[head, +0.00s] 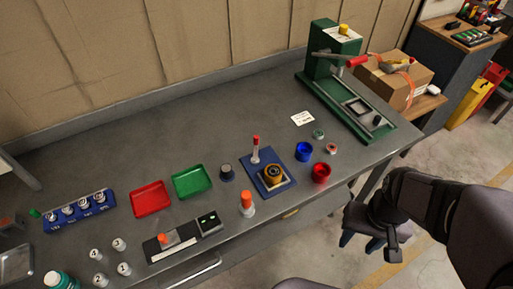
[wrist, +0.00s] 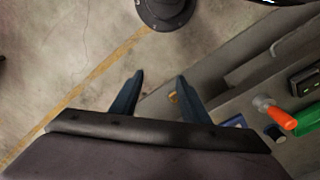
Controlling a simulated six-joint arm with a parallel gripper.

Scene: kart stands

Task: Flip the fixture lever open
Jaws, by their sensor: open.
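The blue-based fixture (head: 262,186) sits on the bench near its front edge, with a round brass-and-black part (head: 273,173) on it. Its lever (head: 255,150), white with a red tip, stands upright at the plate's back left. A sliver of blue, perhaps the fixture base (wrist: 235,121), shows in the wrist view beyond the right finger. My gripper (head: 386,236) is off the bench's front right, over the floor and apart from the fixture. In the wrist view its two fingers (wrist: 159,78) are spread with nothing between them.
A green press (head: 335,60) with a red-handled arm stands at the bench's back right. Blue (head: 303,151) and red cups (head: 320,172) stand right of the fixture; an orange-topped bottle (head: 247,203) stands at its front left.

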